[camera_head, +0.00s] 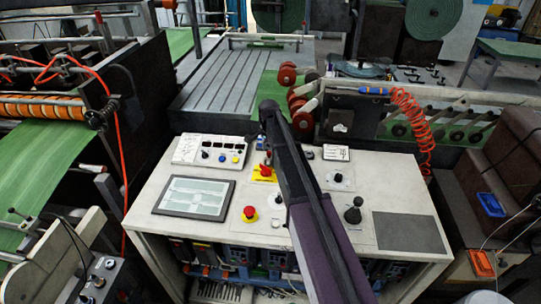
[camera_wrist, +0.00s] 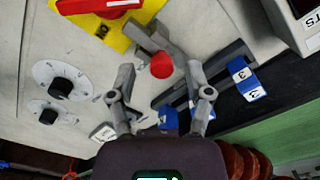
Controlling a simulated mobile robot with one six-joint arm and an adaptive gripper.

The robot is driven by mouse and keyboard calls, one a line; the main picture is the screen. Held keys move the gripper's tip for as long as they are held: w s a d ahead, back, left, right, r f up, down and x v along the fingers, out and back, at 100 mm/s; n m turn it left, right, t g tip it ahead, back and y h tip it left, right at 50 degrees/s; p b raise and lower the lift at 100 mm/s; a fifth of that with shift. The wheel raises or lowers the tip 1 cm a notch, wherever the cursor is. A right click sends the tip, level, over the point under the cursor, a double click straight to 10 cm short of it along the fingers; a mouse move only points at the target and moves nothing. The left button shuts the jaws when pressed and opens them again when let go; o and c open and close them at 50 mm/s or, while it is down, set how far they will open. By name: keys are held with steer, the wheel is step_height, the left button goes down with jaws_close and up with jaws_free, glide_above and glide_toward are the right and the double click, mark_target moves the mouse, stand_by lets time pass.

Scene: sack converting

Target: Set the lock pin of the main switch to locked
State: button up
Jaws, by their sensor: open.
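The main switch (camera_head: 264,173) is a red handle on a yellow plate on the console top. In the wrist view its yellow plate (camera_wrist: 145,12) and red handle (camera_wrist: 100,5) show at the top left, cut off by the edge. A grey bar with a round red knob (camera_wrist: 162,65), seemingly the lock pin, lies just beside the plate. My gripper (camera_wrist: 160,78) is open, with its two fingers apart on either side of the red knob in the picture. I cannot tell whether they touch it. In the head view my arm hides the gripper.
Black dials (camera_wrist: 62,87) sit left of the gripper. Blue numbered tags (camera_wrist: 243,75) on a black rack are close at its right. The console also carries a screen (camera_head: 195,197), a red mushroom button (camera_head: 250,213) and a black joystick (camera_head: 353,211). Red rollers (camera_head: 302,122) stand behind.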

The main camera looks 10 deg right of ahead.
steer(key=shift+f, duration=0.35)
jaws_close()
steer(key=shift+s+a, duration=0.2)
steer(key=shift+s, duration=0.55)
jaws_free()
steer(key=shift+w+r, duration=0.1)
